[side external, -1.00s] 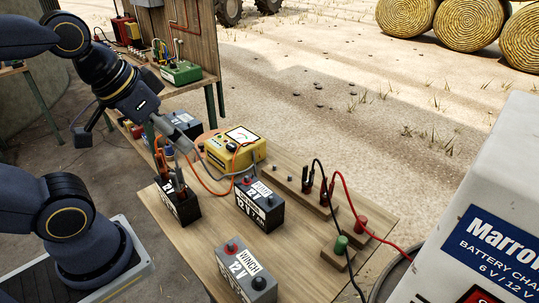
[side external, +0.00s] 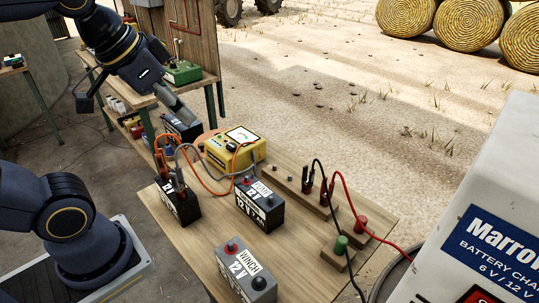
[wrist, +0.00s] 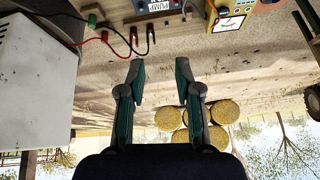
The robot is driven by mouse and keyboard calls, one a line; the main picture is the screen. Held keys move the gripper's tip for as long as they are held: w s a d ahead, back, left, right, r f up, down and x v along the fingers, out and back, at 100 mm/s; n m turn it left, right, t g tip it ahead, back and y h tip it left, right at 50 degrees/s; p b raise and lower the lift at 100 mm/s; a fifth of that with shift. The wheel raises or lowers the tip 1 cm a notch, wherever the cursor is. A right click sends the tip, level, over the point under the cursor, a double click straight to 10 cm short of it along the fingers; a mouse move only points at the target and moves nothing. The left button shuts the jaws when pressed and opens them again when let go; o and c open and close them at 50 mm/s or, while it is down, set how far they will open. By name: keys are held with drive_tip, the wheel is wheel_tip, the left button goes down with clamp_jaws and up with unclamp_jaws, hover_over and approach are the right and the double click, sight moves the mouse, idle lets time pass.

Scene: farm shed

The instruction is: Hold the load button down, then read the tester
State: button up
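The yellow tester (side external: 216,157) stands at the back of the wooden table, with a white dial on its top; a corner of it also shows at the top of the wrist view (wrist: 250,6). I cannot make out its load button or the needle's reading. Orange and grey leads run from it to clips on the dark battery (side external: 181,209) at the table's left. My gripper (side external: 188,116) is above and behind the tester, apart from it. In the wrist view its two fingers (wrist: 161,76) are spread with nothing between them.
The PUMP battery (side external: 262,213) and WINCH battery (side external: 247,275) stand on the table (side external: 205,245). Another bench stands behind my arm.

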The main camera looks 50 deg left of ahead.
drive_tip(key=shift+g, duration=0.4)
drive_tip(key=w+r, duration=0.1)
drive_tip(key=w, duration=0.1)
drive_tip(key=w+a+r, duration=0.1)
drive_tip(key=w, duration=0.1)
drive_tip(key=w+a+r, duration=0.1)
drive_tip(key=w, duration=0.1)
drive_tip(key=shift+w+r, duration=0.35)
drive_tip(key=c, duration=0.3)
drive_tip(key=shift+g+y, duration=0.3)
drive_tip(key=shift+g, duration=0.4)
drive_tip(key=w+a, duration=0.1)
drive_tip(key=w, duration=0.2)
drive_tip(key=w+a, duration=0.2)
drive_tip(key=w, duration=0.1)
drive_tip(key=w+a+f, duration=0.1)
drive_tip(key=w+a, duration=0.1)
drive_tip(key=w, duration=0.1)
drive_tip(key=shift+a, duration=0.15)
clamp_jaws()
drive_tip(key=w+a+f+n+g, duration=0.1)
drive_tip(key=w+a+f+g, duration=0.2)
drive_tip(key=w+a+f, duration=0.4)
drive_tip(key=a+f, duration=0.5)
drive_tip(key=f, duration=0.4)
drive_tip(key=shift+w+a+n+g, duration=0.2)
drive_tip(key=shift+a+n+g, duration=0.1)
drive_tip(key=shift+a, duration=0.05)
